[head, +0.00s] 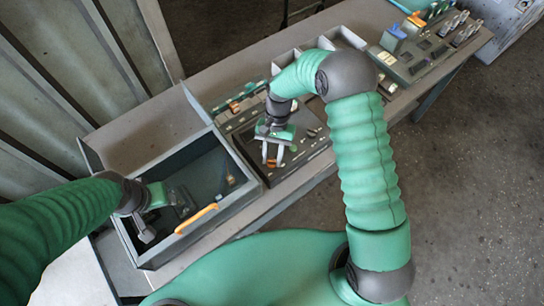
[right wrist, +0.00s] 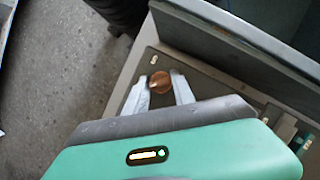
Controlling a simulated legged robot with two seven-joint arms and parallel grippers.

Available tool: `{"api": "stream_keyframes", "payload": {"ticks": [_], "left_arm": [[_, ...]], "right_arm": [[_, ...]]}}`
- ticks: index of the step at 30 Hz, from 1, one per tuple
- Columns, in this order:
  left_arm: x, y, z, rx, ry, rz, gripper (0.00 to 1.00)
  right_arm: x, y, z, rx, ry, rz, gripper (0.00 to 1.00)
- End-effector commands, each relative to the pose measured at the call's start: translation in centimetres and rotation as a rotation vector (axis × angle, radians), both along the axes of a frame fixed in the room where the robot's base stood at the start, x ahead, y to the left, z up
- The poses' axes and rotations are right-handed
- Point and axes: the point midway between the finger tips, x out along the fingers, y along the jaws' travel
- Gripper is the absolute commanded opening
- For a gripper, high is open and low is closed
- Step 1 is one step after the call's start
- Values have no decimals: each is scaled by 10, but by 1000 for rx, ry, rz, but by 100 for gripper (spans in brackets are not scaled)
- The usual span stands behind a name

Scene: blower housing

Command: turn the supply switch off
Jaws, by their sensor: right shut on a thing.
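A round copper-coloured rotary knob (right wrist: 158,82) sits on a dark panel. It shows between the fingertips of my right gripper (right wrist: 160,90) in the right wrist view. My right gripper, also in the head view (head: 272,158), points down at the panel (head: 300,165) and is shut on the knob. In the head view the fingers and hand largely hide the knob. No label is readable, so I cannot read the switch's marking. My left gripper (head: 163,215) is over the dark open bin (head: 222,206) at the left; whether its fingers are apart is unclear.
An orange-handled tool (head: 197,218) lies across the bin's near side. A second panel with a blue block (head: 393,33), a yellow block and several levers stands at the far right of the bench. Metal walls of a box rise close to the knob in the right wrist view.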

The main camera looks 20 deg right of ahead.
Motion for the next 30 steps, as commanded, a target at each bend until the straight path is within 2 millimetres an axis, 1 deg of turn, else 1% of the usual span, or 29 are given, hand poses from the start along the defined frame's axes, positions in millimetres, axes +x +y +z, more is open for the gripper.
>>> {"api": "stream_keyframes", "payload": {"ticks": [1, 9, 24, 25, 29, 30], "left_arm": [[0, 0, 0, 0, 0, 0, 50], [0, 0, 0, 0, 0, 0, 50], [0, 0, 0, 0, 0, 0, 50], [0, 0, 0, 0, 0, 0, 50], [0, 0, -1, 0, 0, 0, 50], [0, 0, -1, 0, 0, 0, 50]], "right_arm": [[5, -1, 2, -2, -15, 19, 0], [6, 0, 2, -2, -16, 107, 0], [5, 0, 2, -1, -14, 124, 0], [5, 0, 2, -1, -14, 124, 34], [4, 1, 1, 0, -10, 125, 51], [4, 1, 1, 0, -10, 125, 51]]}}
